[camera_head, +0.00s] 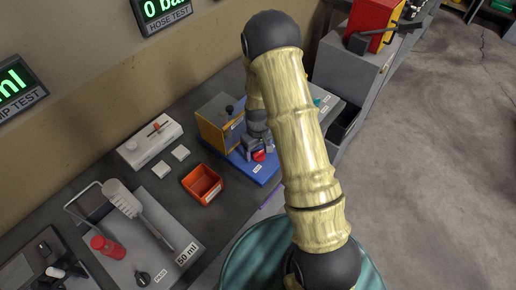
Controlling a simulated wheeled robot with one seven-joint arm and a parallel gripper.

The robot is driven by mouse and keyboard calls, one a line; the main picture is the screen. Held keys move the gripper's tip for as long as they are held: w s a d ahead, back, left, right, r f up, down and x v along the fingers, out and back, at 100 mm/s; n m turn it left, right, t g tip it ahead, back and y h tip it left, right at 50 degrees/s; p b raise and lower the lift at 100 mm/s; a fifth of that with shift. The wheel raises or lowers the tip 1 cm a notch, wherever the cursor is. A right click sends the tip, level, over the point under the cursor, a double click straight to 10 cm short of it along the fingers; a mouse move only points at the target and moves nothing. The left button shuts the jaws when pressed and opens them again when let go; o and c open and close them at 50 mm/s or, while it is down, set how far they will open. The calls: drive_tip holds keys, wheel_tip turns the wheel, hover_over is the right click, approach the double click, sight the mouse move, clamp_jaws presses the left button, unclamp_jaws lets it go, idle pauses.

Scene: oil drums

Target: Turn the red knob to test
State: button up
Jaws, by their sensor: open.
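The red knob (259,156) sits low on the blue base (262,171) of a unit with a yellow box (217,122). My gripper (257,150) is right at the knob, pointing down, with its fingers close around or just above it. The jaws are open. The exact finger contact is too small to tell. My arm hides the right part of the blue base, and the knob's pointer and any test mark cannot be made out.
An orange bin (203,184) and a white switch box (150,142) stand left of the unit on the dark bench. A teal drum (250,258) stands in front; open floor lies right.

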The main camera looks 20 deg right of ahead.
drive_tip(key=c, duration=1)
